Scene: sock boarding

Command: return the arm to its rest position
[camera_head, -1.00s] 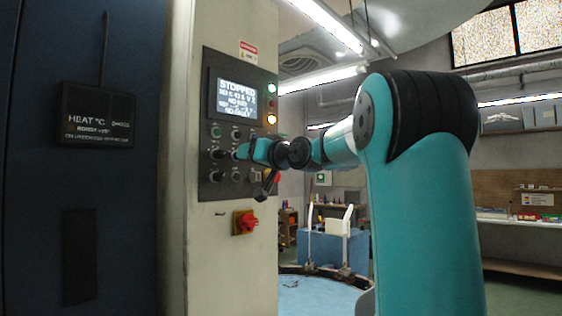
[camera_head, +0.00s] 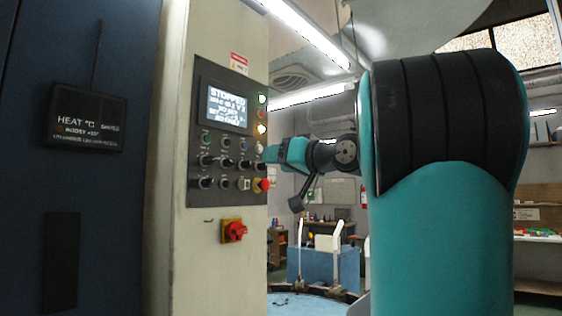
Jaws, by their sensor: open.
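My teal and black arm fills the right of the head view. Its forearm reaches left toward the control panel (camera_head: 222,135), and the wrist joint is black. Rows of black knobs and a red button (camera_head: 262,185) sit below the screen.
A red rotary switch (camera_head: 233,230) is on the cabinet below the panel. A dark blue cabinet with a HEAT display (camera_head: 87,118) stands at left. A blue box with white upright forms (camera_head: 338,238) stands behind, above a round blue surface. A shelf is at far right.

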